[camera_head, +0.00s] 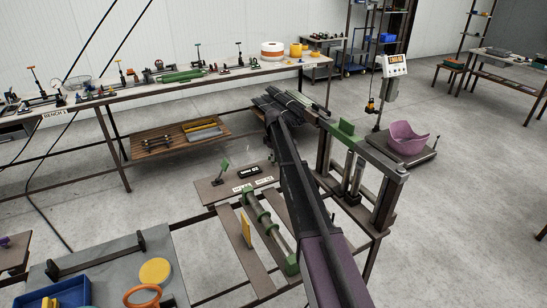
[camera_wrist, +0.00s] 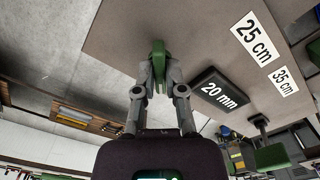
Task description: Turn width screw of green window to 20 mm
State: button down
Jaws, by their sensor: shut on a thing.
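My gripper (camera_wrist: 158,82) is shut on a green knob (camera_wrist: 157,58) at the edge of a brown panel (camera_wrist: 190,35). The knob looks like the width screw's handle; its lower part is hidden by the fingers. Beside it, a black display (camera_wrist: 213,92) reads 20 mm in the wrist view.
Labels reading 25 cm (camera_wrist: 257,37) and 35 cm (camera_wrist: 285,80) lie on the panel. A frame with green blocks (camera_head: 345,128) stands right of my arm. A purple bowl (camera_head: 408,139) sits on a scale behind it. A long bench (camera_head: 150,91) runs along the wall.

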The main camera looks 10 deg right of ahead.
jog(key=shift+s+n, duration=0.1)
jog(key=shift+n, duration=0.3)
jog(key=c, duration=0.7)
grip_release()
jog(key=shift+m, duration=0.3)
